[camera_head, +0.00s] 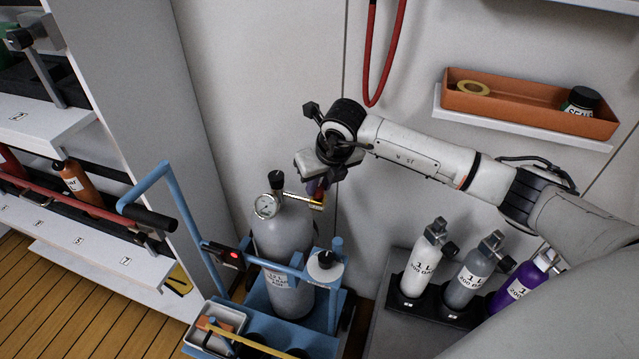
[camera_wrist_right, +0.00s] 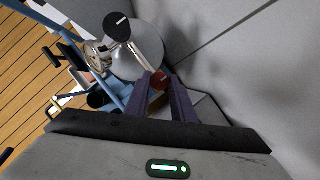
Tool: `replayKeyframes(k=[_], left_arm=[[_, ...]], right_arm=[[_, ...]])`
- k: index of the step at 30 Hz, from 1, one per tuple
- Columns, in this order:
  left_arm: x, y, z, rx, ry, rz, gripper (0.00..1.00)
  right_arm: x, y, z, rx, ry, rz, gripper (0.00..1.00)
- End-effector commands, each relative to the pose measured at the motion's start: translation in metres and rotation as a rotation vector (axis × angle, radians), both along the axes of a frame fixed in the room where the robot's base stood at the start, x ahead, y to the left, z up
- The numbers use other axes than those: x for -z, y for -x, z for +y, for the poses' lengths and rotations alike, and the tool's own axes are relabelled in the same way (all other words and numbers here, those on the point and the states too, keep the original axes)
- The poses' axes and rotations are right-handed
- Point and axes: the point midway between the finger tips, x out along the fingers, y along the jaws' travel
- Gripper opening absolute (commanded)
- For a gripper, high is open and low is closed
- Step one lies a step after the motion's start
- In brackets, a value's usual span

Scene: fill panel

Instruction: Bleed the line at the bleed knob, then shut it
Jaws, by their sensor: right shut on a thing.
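A grey supply cylinder (camera_head: 283,235) stands upright in a blue cart. It has a round gauge (camera_head: 266,206) and a black top knob (camera_head: 275,179). A metal line runs from its top to a brass end fitting (camera_head: 316,205). In the right wrist view the red bleed knob (camera_wrist_right: 159,80) sits at the end of this line. My right gripper (camera_head: 317,190) reaches in from the right, above the line's end. In the right wrist view its purple fingers (camera_wrist_right: 167,88) are shut on the red knob. The fingers partly hide the knob. My left gripper is not in view.
Three bottles, white (camera_head: 419,266), grey (camera_head: 469,281) and purple (camera_head: 518,287), stand on a grey bench at right. An orange tray (camera_head: 530,110) is on the wall. A red hose (camera_head: 385,70) hangs above. The blue cart (camera_head: 185,205) has a raised handle; shelves stand left.

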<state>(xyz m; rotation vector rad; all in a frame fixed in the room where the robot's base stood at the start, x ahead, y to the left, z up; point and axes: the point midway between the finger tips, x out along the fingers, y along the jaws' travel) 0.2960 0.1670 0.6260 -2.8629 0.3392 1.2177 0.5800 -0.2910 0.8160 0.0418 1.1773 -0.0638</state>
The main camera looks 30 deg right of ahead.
Motion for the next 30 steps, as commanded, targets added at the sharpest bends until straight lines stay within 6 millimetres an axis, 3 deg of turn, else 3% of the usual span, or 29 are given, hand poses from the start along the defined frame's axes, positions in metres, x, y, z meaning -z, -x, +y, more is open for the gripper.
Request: replayKeyframes(k=[8, 9, 12, 23, 30], left_arm=[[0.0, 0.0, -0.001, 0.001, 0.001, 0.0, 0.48], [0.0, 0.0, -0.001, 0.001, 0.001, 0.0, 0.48], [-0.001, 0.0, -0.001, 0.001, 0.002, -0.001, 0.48], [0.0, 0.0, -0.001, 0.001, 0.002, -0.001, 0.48], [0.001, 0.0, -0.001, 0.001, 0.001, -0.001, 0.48]], right_arm=[[0.0, 0.001, 0.0, 0.002, 0.0, 0.003, 0.0], [0.0, 0.001, 0.0, 0.002, 0.0, 0.003, 0.28], [0.0, 0.001, 0.0, 0.002, 0.0, 0.003, 0.41], [-0.005, 0.002, 0.0, 0.001, 0.0, 0.0, 0.41], [-0.043, 0.017, 0.001, -0.001, 0.0, -0.003, 0.41]])
